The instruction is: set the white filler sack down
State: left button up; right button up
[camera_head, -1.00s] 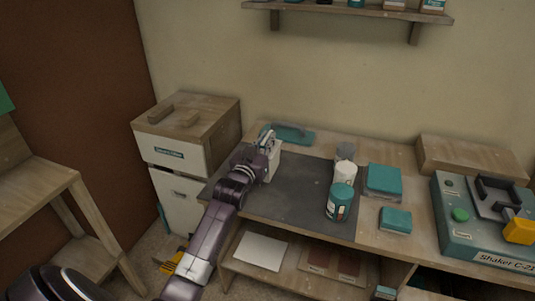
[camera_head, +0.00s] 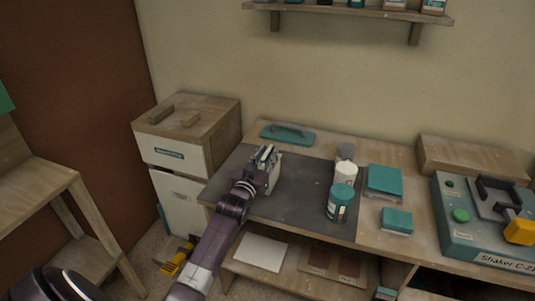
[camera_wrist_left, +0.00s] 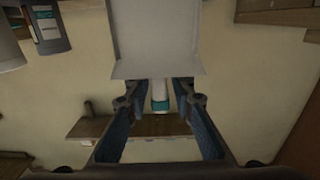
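The white filler sack (camera_head: 274,177) is a pale upright block at the left part of the dark mat (camera_head: 302,197) on the workbench. My left gripper (camera_head: 264,157) is at its upper part, with the fingers closed about it. In the left wrist view the sack (camera_wrist_left: 157,40) fills the top middle, and the gripper's fingertips (camera_wrist_left: 158,84) meet its near edge. Part of the sack is hidden behind the gripper and wrist. I cannot tell whether its base touches the mat. My right gripper is not in view.
A white tub (camera_head: 345,173) and a teal-labelled tin (camera_head: 339,203) stand on the mat to the right. A teal float (camera_head: 287,134) lies behind. Teal boxes (camera_head: 384,180) and a shaker machine (camera_head: 485,225) are further right. The mat's middle is clear.

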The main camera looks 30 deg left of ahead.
pick_arm(q)
jog(key=shift+r, duration=0.1)
jog(key=shift+s, duration=0.3)
jog(key=v, duration=1.1)
jog(key=shift+s, duration=0.2)
